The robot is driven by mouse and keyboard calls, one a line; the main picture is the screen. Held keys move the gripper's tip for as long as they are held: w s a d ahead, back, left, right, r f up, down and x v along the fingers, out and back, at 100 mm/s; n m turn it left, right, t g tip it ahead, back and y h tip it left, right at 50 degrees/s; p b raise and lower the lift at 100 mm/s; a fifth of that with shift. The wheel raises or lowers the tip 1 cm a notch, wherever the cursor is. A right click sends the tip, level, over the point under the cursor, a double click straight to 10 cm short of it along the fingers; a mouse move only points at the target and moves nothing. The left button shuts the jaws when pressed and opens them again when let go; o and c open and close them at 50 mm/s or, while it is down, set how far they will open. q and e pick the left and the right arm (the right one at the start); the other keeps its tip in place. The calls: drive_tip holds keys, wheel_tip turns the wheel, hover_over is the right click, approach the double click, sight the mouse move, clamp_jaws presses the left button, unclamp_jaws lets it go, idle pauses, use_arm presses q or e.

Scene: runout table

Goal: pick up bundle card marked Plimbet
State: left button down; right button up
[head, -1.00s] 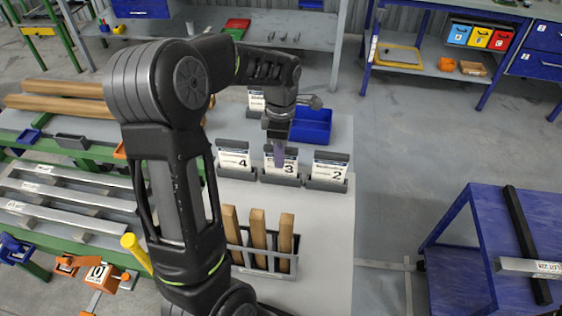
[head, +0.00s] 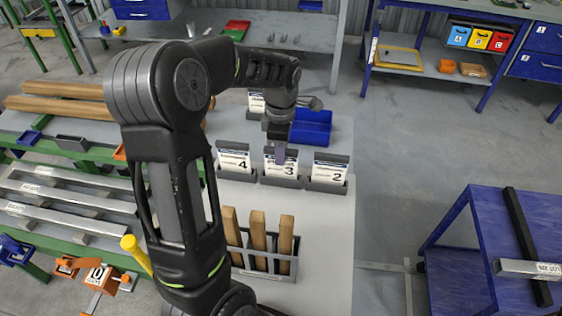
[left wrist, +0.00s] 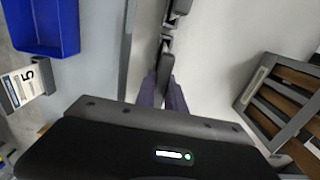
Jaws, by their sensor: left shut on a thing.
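Several white bundle cards stand in dark grey holders on the grey table in the head view: card 4 (head: 234,161), card 3 (head: 281,168) and card 2 (head: 330,171). Their names are too small to read, so I cannot tell which is marked Plimbet. My left gripper (head: 280,155) comes down over the top of card 3 and is shut on it. The card is upright, at its holder. In the left wrist view the purple fingers (left wrist: 163,92) are close together around the thin edge-on card, which is hard to make out. My right gripper is not in view.
Another card, reading 5 in the left wrist view (left wrist: 27,82), stands behind, near a blue bin (head: 312,127). A rack with wooden bars (head: 258,240) stands in front of the cards. A blue cart (head: 500,225) is at the right, with clear floor between.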

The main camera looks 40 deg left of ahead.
use_arm(q)
wheel_tip(320, 180, up, 6)
drive_tip(key=p, duration=0.3)
drive_tip(key=shift+f, duration=0.15)
drive_tip(key=shift+r, duration=2.2)
